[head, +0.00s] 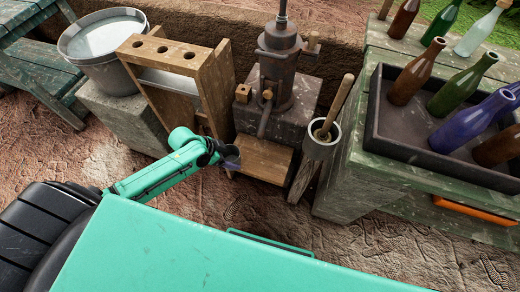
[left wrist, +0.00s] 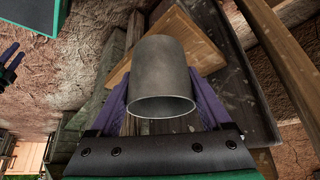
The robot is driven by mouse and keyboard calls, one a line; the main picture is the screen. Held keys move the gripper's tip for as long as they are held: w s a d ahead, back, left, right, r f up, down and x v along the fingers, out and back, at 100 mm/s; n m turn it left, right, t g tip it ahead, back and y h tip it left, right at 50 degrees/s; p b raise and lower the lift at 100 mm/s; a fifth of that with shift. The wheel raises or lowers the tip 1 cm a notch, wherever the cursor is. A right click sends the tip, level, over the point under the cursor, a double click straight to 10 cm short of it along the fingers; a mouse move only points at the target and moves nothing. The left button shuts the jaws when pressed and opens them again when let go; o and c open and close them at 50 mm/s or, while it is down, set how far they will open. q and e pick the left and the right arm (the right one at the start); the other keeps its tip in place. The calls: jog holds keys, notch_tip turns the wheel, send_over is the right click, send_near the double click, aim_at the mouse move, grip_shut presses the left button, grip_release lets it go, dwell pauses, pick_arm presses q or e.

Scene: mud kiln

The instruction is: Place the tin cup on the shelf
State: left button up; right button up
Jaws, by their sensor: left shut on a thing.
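My left gripper (head: 232,161) is shut on the tin cup (left wrist: 160,70), a plain grey metal cylinder. In the left wrist view the cup sits between the purple fingers, its open rim toward the camera. In the head view I cannot make the cup out at the gripper. A wooden shelf board (head: 264,160) juts out low in front of the pump, just right of the gripper. In the left wrist view a light wooden board (left wrist: 118,78) lies beyond the cup; I cannot tell whether they touch. Part of my right gripper (left wrist: 10,62) seems to show at the left edge, its jaws unclear.
A wooden rack with round holes (head: 168,52) stands left of the metal pump (head: 280,65). A metal bucket (head: 103,48) is at the upper left. A grey pot with a wooden handle (head: 321,140) stands right of the board. A dark tray (head: 400,150) holds several bottles. Bare ground lies in front.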

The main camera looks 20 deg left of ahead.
pick_arm(q)
jog(key=w+d, duration=0.2)
jog(key=d, duration=0.1)
jog(key=w+d, duration=0.2)
jog(key=w, duration=0.1)
jog(key=shift+w+d, duration=0.2)
jog(key=shift+d, duration=0.2)
jog(key=w+d, duration=0.1)
jog(key=w+d+f+b, duration=0.1)
jog(key=d, duration=0.1)
jog(key=shift+w, duration=0.3)
jog(key=shift+a+f, duration=0.1)
jog(key=shift+f, duration=0.2)
pick_arm(e)
jog(key=shift+w+a+f, duration=0.35)
jog(key=shift+a+f, duration=0.3)
